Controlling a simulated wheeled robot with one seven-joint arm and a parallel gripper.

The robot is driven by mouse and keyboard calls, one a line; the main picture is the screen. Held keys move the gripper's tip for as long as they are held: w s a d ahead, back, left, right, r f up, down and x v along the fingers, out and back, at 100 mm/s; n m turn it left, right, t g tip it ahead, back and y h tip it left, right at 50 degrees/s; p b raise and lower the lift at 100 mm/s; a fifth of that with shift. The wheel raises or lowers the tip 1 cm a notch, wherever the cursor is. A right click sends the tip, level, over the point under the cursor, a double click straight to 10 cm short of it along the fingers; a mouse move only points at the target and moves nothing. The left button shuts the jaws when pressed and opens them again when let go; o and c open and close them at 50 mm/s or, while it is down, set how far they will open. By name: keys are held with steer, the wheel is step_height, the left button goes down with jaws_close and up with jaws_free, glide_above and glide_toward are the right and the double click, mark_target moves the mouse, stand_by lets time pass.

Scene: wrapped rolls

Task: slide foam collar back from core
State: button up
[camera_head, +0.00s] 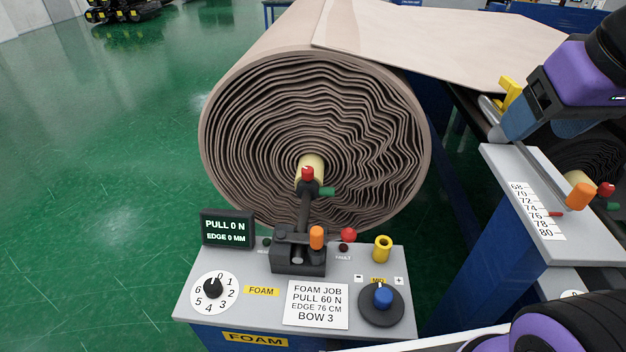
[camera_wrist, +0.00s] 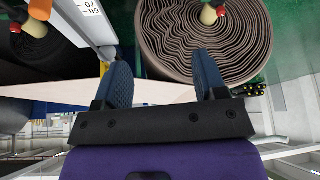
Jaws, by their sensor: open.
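The foam roll (camera_head: 250,130) has a cream core (camera_head: 312,163) at its centre. A dark collar with a red knob (camera_head: 307,173) and a green tab (camera_head: 328,191) sits at the core's near end, on a black arm (camera_head: 303,212) rising from the foam panel. I cannot tell how far the collar reaches into the core. My gripper (camera_head: 500,134) is at the right, by the ruler stand and well apart from the collar. In the wrist view my gripper (camera_wrist: 162,66) is open with nothing between its fingers. The core and red knob (camera_wrist: 208,15) show at the top there.
The foam panel (camera_head: 190,300) carries a dial (camera_head: 214,291), an orange-topped lever (camera_head: 316,238), a blue knob (camera_head: 383,297) and a yellow ring (camera_head: 383,243). The ruler stand (camera_head: 500,165) is at the right, with another roll (camera_head: 592,155) behind. Green floor lies open at left.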

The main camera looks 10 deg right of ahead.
steer(key=shift+c, duration=0.2)
steer(key=shift+c, duration=0.5)
steer(key=w+a+f+m+g+y, duration=0.1)
steer(key=w+a+f+g+y, duration=0.1)
steer(key=w+a+f+y, duration=0.4)
steer(key=w+a+f+m+g+y, duration=0.1)
steer(key=w+f+g, duration=0.1)
steer(key=w+f, duration=0.5)
steer(key=w+a+f+m+g+y, duration=0.1)
steer(key=w+a+f+g+y, duration=0.2)
steer(key=w, duration=0.6)
steer(key=w+f+m+t+y, duration=0.45)
steer(key=w+f, duration=0.35)
steer(key=f, duration=0.5)
steer(key=m+t, duration=0.5)
glide_toward(330, 192)
steer(key=shift+h, duration=0.45)
steer(key=x, duration=1)
steer(key=shift+w+f, duration=0.1)
steer(key=shift+w, duration=0.3)
